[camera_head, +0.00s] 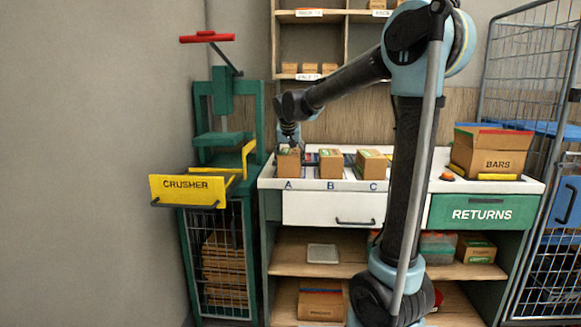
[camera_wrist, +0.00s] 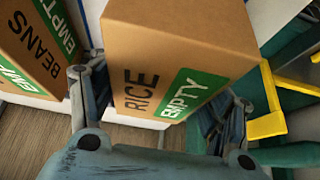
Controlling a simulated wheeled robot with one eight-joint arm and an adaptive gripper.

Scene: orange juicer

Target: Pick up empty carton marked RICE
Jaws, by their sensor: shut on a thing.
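The brown carton marked RICE (camera_wrist: 170,55), with a green EMPTY label, fills the middle of the wrist view. My gripper (camera_wrist: 160,100) has a finger on each side of it and is shut on it. In the head view my gripper (camera_head: 289,143) is over the carton (camera_head: 288,165) at position A on the white counter. Whether the carton's base touches the counter is hard to tell. A second carton, marked BEANS (camera_wrist: 30,45) with a green EMPTY label, is at the left in the wrist view, apart from the RICE carton.
Cartons stand at B (camera_head: 330,165) and C (camera_head: 371,163). A BARS box (camera_head: 490,158) is on the counter's right. The green crusher (camera_head: 222,110), with its yellow CRUSHER drawer (camera_head: 187,190) pulled out, stands left. A RETURNS drawer (camera_head: 482,213) and a wire cage (camera_head: 525,70) are right.

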